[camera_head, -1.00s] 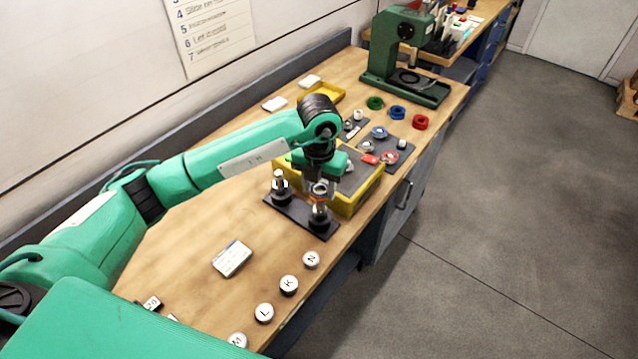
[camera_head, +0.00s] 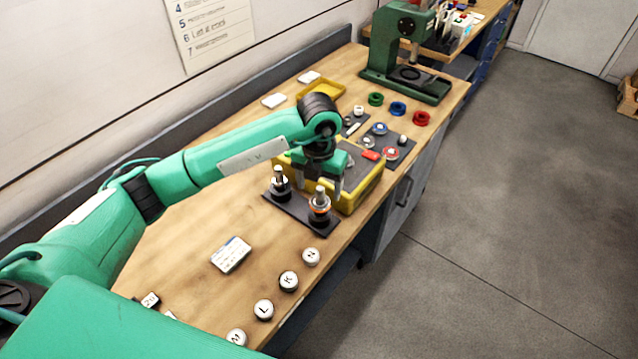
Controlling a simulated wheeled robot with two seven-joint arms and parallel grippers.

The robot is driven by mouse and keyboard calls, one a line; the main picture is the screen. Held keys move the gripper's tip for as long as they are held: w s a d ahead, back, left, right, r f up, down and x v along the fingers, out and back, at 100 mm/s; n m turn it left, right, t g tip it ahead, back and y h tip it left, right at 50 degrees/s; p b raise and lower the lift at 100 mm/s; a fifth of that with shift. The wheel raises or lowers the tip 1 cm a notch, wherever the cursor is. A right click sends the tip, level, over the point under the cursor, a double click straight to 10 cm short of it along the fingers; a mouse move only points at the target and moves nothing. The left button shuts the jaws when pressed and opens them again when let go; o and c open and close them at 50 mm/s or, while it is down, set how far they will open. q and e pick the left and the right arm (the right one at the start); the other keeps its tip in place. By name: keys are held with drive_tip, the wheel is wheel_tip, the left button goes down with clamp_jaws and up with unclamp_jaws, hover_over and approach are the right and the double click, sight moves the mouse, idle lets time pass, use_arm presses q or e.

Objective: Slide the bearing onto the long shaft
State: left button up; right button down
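A dark base plate (camera_head: 300,214) near the table's front edge carries two upright metal shafts on dark round feet. The rear-left shaft (camera_head: 279,175) stands bare at its top. The front-right shaft (camera_head: 320,190) has a silver and orange ring, apparently the bearing (camera_head: 319,204), around it, with the shaft tip showing above. I cannot tell which shaft is the longer. My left gripper (camera_head: 322,184) points down behind the front-right shaft, fingers apart, with nothing seen between them. The ring is clear of the fingers. My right gripper is not in view.
A yellow bin (camera_head: 365,192) stands right behind the plate, close to my gripper. A green press (camera_head: 405,60) is at the far end. Coloured rings, small parts and a yellow tray (camera_head: 322,91) lie between. A white card (camera_head: 231,254) and lettered round caps (camera_head: 288,281) lie in front.

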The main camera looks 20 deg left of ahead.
use_arm(q)
drive_tip(key=shift+r, duration=0.45)
wheel_tip(320, 180, up, 13)
drive_tip(key=b, duration=0.3)
drive_tip(key=shift+b, duration=0.3)
drive_tip(key=shift+f, duration=0.15)
